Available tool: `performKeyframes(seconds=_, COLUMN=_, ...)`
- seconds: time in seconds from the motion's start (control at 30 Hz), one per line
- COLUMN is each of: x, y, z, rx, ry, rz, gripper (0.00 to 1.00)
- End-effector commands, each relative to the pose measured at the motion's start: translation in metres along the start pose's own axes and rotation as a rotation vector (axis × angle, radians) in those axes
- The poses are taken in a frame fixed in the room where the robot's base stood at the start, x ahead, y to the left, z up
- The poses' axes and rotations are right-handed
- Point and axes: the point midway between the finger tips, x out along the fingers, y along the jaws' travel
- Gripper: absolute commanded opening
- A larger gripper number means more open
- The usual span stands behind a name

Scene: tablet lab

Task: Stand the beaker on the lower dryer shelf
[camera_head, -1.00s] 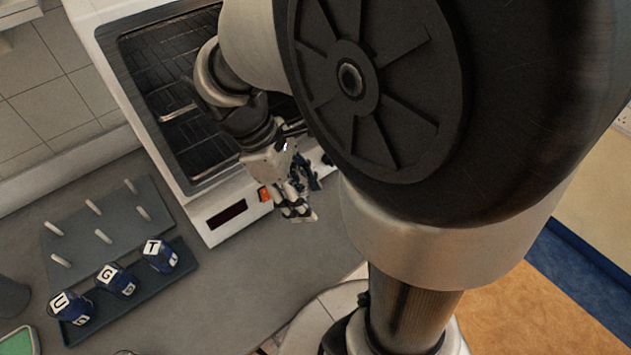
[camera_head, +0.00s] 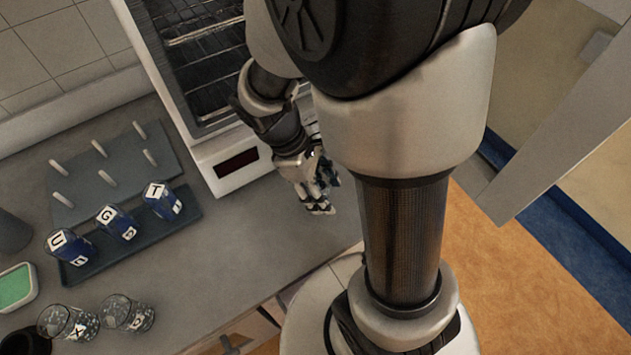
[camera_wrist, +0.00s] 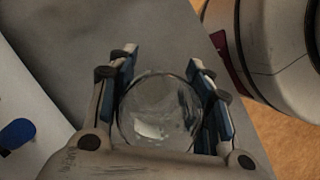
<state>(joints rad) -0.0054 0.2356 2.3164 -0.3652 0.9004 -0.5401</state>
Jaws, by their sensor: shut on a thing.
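My gripper (camera_head: 322,193) is in front of the dryer, over the bench. In the wrist view my gripper (camera_wrist: 165,75) is shut on a clear glass beaker (camera_wrist: 160,112), with its blue-padded fingers on both sides of the glass. The beaker cannot be made out in the head view. The dryer (camera_head: 201,161) is a white box with a dark display and an open front, at the top middle. Inside it, wire shelves (camera_head: 205,97) show at different heights. My arm hides the dryer's right part.
A green-filled dish (camera_head: 14,287) is at the left edge. The bench between tray and gripper is clear.

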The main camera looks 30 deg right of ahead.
Motion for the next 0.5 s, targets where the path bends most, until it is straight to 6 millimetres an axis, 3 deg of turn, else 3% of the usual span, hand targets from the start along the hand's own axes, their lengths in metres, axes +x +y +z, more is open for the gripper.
performKeyframes(seconds=0.2, x=0.033, y=-0.001, z=-0.013, rx=-0.002, ry=-0.003, rz=-0.002, gripper=0.21)
performKeyframes(seconds=0.5, x=0.034, y=0.000, z=-0.014, rx=0.000, ry=-0.001, rz=-0.001, gripper=0.21)
